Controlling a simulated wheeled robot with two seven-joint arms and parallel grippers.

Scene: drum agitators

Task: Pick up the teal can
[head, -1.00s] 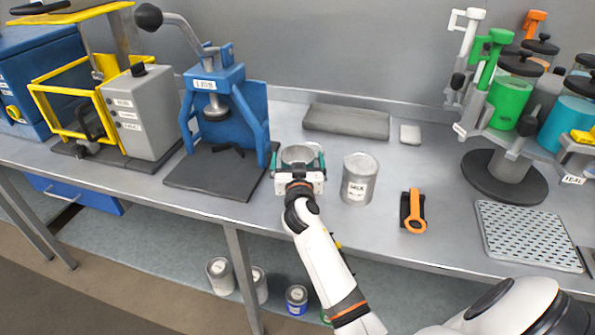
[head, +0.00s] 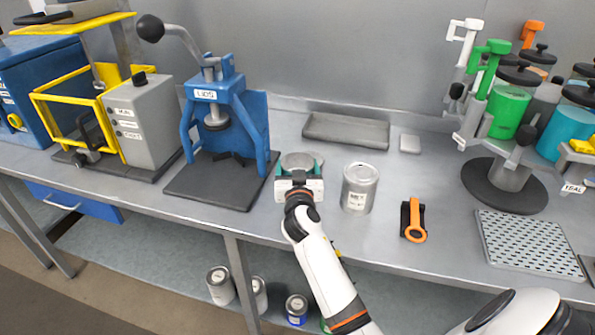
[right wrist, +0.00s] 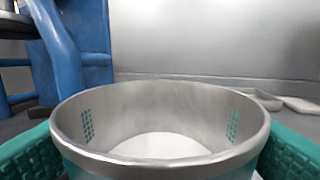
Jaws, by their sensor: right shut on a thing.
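The can (head: 299,161) between my right gripper's fingers is open-topped, with a silver rim and a pale inside; in the head view little of its outer wall shows. In the right wrist view the can (right wrist: 160,110) fills the middle, with a trace of teal low on its outer wall. My right gripper (head: 299,168) is shut on it, one teal-padded finger on each side. The can is upright at the bench, right of the blue press; I cannot tell if its base touches the bench. My left gripper is not in view.
A grey labelled can (head: 359,188) stands close on the right, then an orange-handled tool (head: 414,222). The blue press (head: 222,125) stands close on the left. A grey slab (head: 346,130) lies behind. A paint carousel (head: 503,185) and perforated tray (head: 525,241) are at the right.

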